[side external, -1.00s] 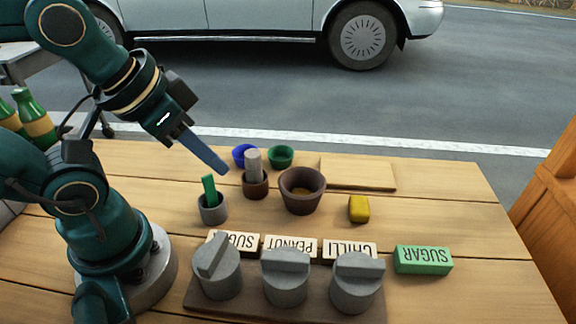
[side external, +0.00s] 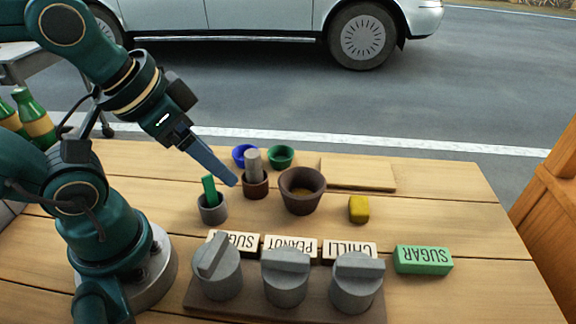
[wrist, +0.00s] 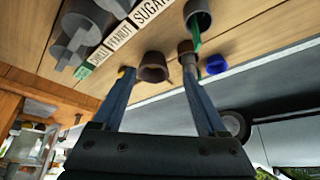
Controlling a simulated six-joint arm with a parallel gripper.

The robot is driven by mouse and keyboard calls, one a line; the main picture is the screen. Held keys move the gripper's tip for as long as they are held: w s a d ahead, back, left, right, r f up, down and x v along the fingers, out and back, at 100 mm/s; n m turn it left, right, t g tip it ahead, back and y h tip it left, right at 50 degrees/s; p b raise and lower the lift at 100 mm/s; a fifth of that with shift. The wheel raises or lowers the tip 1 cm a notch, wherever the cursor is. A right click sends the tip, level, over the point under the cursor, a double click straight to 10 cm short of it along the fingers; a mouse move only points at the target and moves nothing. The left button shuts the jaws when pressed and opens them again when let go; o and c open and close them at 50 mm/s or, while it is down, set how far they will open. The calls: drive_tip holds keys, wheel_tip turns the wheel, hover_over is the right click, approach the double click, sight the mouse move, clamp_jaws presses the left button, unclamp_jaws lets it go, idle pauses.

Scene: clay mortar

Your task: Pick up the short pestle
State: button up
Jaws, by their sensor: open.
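A grey cylindrical pestle (side external: 253,160) stands upright in a small brown cup (side external: 256,187) in the side view. The same cup shows near the tip of one finger in the wrist view (wrist: 186,47). A larger brown mortar (side external: 302,200) stands to its right; it shows between the fingertips in the wrist view (wrist: 153,68). A green stick (side external: 209,187) leans in a grey cup (side external: 213,212) to the left. My gripper (side external: 234,182), with long blue fingers, is open and empty. In the side view its tips point down just left of the brown cup; contact cannot be told.
A blue bowl (side external: 243,152) and a green bowl (side external: 281,155) sit behind. A flat board (side external: 358,174), yellow block (side external: 358,209) and green SUGAR block (side external: 423,260) lie right. The right table is mostly clear.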

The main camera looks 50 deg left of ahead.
drive_tip(key=w+r, duration=0.1)
drive_tip(key=r, duration=0.1)
drive_tip(key=g, duration=0.5)
hover_over(252, 153)
wheel_tip(252, 153, down, 6)
drive_tip(key=shift+w+d+r, duration=0.1)
drive_tip(key=shift+d+r, duration=0.05)
drive_tip(key=shift+r, duration=0.1)
drive_tip(key=shift+f+g, duration=0.3)
drive_tip(key=shift+f, duration=2.65)
clamp_jaws()
